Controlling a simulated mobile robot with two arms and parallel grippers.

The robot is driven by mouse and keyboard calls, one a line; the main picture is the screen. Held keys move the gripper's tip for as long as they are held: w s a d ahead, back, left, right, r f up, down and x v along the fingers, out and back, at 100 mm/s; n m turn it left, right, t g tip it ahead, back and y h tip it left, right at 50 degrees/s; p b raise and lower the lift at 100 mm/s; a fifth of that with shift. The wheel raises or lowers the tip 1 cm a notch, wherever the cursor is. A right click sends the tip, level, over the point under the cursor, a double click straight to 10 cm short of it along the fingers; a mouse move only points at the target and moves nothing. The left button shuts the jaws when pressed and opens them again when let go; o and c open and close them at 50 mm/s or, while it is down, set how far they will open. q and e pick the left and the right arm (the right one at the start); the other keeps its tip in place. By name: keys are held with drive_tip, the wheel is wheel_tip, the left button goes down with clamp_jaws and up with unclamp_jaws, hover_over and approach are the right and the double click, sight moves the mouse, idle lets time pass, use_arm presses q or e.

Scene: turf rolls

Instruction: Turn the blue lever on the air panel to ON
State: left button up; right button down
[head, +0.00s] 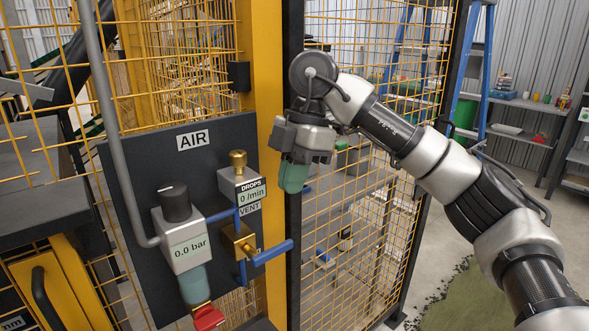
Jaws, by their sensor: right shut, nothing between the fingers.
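The air panel (130,190) is a dark plate marked AIR, fixed to the yellow mesh fence. The blue lever (273,252) sits on a brass valve (236,243) at the panel's lower right. The lever points right, sideways and slightly up. A VENT label (248,209) is above the valve; another label beside the valve is mostly hidden by the lever. My right gripper (293,180) is shut and empty, its pale green fingertips pointing down, above and to the right of the lever and apart from it. My left gripper is out of view.
A regulator (184,240) reading 0.0 bar, with a black knob and a red lower part (208,318), is left of the valve. A lubricator block (240,188) reading 0 /min is above it. A dark post and mesh fence (345,270) stand behind my gripper.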

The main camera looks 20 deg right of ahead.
sight(281, 245)
drive_tip(key=x, duration=0.3)
drive_tip(key=p+x, duration=0.1)
drive_tip(key=x, duration=0.1)
drive_tip(key=d+x, duration=0.1)
drive_tip(key=x, duration=0.2)
drive_tip(key=shift+w+a+f, duration=0.1)
drive_tip(key=shift+a+f, duration=0.05)
drive_tip(key=shift+f, duration=0.7)
